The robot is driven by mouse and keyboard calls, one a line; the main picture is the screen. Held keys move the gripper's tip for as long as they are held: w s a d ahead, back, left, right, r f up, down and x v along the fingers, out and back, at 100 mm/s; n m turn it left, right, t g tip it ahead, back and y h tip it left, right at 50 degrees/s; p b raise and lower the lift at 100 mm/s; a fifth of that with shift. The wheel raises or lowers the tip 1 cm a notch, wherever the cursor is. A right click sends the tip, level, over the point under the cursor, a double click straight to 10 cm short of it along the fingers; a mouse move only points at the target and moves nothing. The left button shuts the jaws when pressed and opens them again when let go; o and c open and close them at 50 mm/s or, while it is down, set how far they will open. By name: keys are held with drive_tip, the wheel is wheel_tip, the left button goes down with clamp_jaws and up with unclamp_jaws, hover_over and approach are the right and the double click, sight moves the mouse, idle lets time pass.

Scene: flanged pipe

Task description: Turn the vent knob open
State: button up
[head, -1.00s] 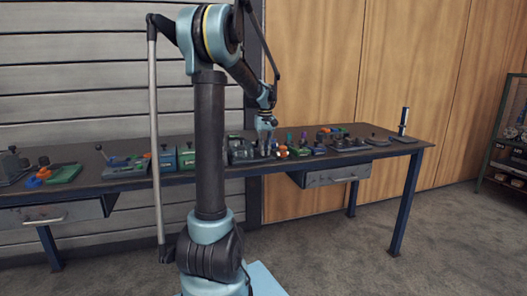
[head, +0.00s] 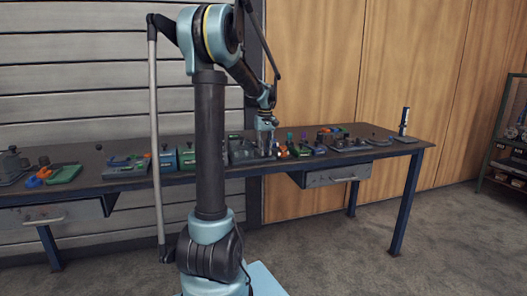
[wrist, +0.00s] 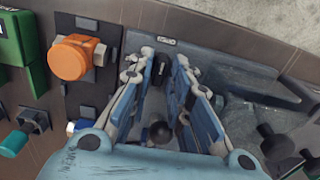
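In the wrist view, my gripper (wrist: 165,55) is open, its two blue-padded fingers on either side of a dark, narrow upright part (wrist: 163,67). This part may be the vent knob, but I cannot be sure. It is partly hidden by the fingers, and contact is not clear. A small label plate (wrist: 166,41) lies just beyond it. A black ball (wrist: 158,133) shows between the finger bases. In the head view, my gripper (head: 265,145) points down over the crowded middle of the workbench (head: 225,172), too small there to show finger detail.
A grey fitting (wrist: 250,118) and black knobs (wrist: 278,143) sit close on the right. Bare bench (head: 320,160) is narrow along the front edge.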

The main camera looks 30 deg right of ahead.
wheel_tip(320, 180, up, 12)
idle(0.6)
idle(0.5)
drive_tip(key=s+a+f, duration=0.2)
drive_tip(key=s+a, duration=0.1)
drive_tip(key=a, duration=0.6)
drive_tip(key=s+a+f+n+t, duration=0.1)
drive_tip(key=s+a+f, duration=0.15)
drive_tip(key=a, duration=0.65)
drive_tip(key=s+a+f, duration=0.3)
drive_tip(key=a, duration=0.6)
drive_tip(key=s+a+f+n, duration=0.1)
drive_tip(key=s+a+f, duration=0.5)
drive_tip(key=f, duration=0.3)
drive_tip(key=s+a+f+t, duration=0.1)
drive_tip(key=s+a+f, duration=0.6)
drive_tip(key=s+f, duration=0.1)
drive_tip(key=shift+s+a+f+n, duration=0.25)
drive_tip(key=shift+s+f+n, duration=0.15)
drive_tip(key=shift+s, duration=0.1)
